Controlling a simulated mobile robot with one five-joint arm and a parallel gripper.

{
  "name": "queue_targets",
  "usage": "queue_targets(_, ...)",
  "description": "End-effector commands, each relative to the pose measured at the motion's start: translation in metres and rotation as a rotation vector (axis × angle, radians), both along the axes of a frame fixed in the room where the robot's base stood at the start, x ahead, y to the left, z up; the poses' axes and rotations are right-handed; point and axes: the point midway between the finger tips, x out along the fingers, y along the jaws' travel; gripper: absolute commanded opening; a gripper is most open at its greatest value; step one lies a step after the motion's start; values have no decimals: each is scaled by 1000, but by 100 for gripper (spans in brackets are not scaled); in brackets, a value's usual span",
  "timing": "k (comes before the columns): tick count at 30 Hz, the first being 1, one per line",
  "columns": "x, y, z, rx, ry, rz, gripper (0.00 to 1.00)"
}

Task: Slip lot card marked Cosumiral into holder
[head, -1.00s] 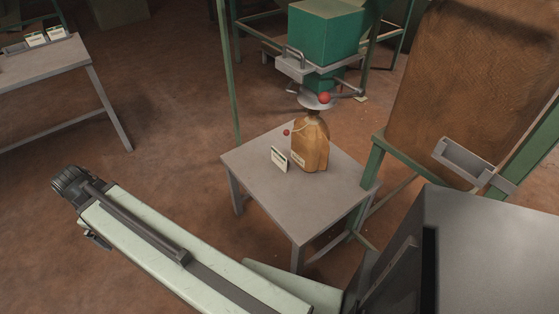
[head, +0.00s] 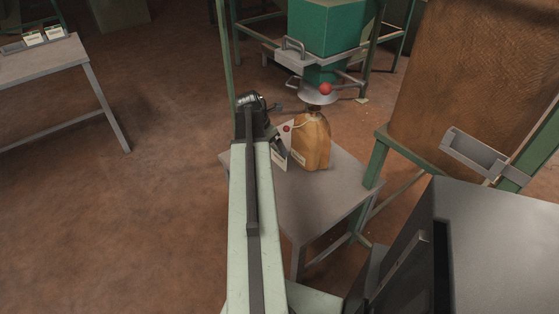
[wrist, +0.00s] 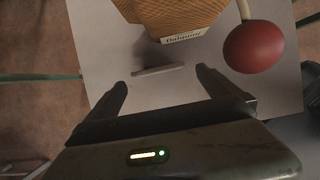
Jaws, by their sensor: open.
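A white card (head: 281,160) stands on the small grey table in front of a brown sack (head: 311,143). My arm partly covers it in the head view, and its print cannot be read. In the wrist view the card (wrist: 158,70) shows nearly edge-on, as a thin strip just beyond and between my fingertips. My gripper (wrist: 162,80) is open and empty, one finger to each side of the card. In the head view my gripper (head: 277,128) is above the table's left part. Which part is the card holder I cannot tell.
The sack bears a pale label (wrist: 184,37). A red ball (wrist: 254,46) is close right of my fingers. A green hopper (head: 325,28) with a grey spout hangs above the sack. A grey open bracket (head: 473,152) is at right. Cards (head: 33,39) stand on the left table.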

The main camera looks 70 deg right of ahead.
Motion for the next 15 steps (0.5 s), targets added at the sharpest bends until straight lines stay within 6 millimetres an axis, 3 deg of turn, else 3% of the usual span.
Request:
queue_targets(1, -1, -3, -13, 0, 0, -1, 100)
queue_targets(8, -3, -7, -19, 0, -1, -2, 100)
queue_targets(15, -11, -23, -58, 0, -1, -2, 100)
